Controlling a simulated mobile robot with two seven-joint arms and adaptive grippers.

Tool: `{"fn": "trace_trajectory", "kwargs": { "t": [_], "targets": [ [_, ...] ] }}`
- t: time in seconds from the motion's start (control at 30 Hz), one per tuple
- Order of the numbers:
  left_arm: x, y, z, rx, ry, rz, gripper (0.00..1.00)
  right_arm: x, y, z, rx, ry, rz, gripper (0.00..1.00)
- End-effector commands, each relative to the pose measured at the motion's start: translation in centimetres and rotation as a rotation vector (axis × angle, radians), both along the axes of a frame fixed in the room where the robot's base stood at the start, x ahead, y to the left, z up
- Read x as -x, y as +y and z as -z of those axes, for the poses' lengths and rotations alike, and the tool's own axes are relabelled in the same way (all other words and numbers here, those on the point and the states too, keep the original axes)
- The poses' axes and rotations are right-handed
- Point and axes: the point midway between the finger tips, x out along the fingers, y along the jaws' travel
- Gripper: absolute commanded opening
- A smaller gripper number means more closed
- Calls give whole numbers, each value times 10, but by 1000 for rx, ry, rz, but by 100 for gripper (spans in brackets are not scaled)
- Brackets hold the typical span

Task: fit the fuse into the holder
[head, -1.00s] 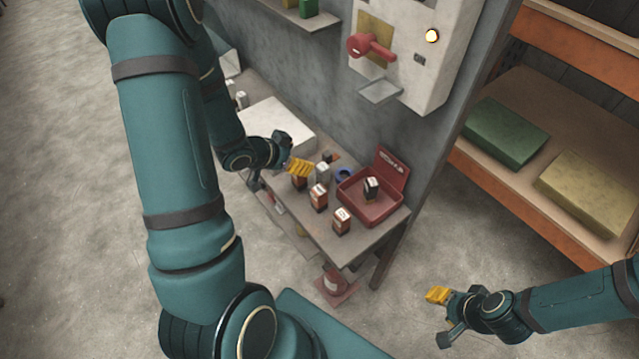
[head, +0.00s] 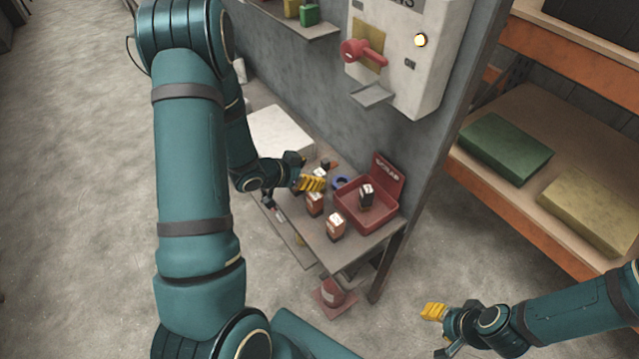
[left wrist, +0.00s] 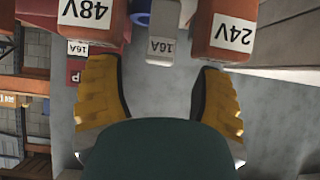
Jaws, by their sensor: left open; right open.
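My left gripper (head: 312,183) is open above the bench, close to the labelled pieces. In the left wrist view its yellow fingers (left wrist: 160,95) are spread, with nothing between the tips. Just beyond them is a pale grey piece marked 16A (left wrist: 163,42), between an orange-red block marked 48V (left wrist: 92,20) and one marked 24V (left wrist: 230,35). Two orange-and-dark blocks (head: 315,204) (head: 335,227) show on the bench in the head view. I cannot tell for certain which piece is the fuse, and I cannot make out the holder. My right gripper (head: 433,313) is open and empty, away from the bench.
A red open bin (head: 378,216) holds a dark piece with a white label (head: 366,194). A blue ring (head: 340,183) lies beside it. A wall cabinet (head: 400,85) with a red lever (head: 362,51) hangs above the bench. Shelves stand at the right.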

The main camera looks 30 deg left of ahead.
Motion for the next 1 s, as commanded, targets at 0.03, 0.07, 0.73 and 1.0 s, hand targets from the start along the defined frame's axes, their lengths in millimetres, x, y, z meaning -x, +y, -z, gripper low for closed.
{"fn": "trace_trajectory", "kwargs": {
  "t": [0.03, 0.07, 0.73, 1.0],
  "targets": [
    [-2, -1, 2, 0, 1, 0, 67, 0, 0, 1, 0, 1, 0, 47],
    [-3, -1, 3, -1, 0, -1, 67, 0, 0, 1, 0, 1, 0, 47],
    [-44, -19, 31, -1, -2, -1, 67, 2, 0, 7, -2, 6, -4, 47],
    [-44, -19, 31, -2, -1, -1, 0, 2, 0, 7, -2, 6, -4, 47]
  ]
}}
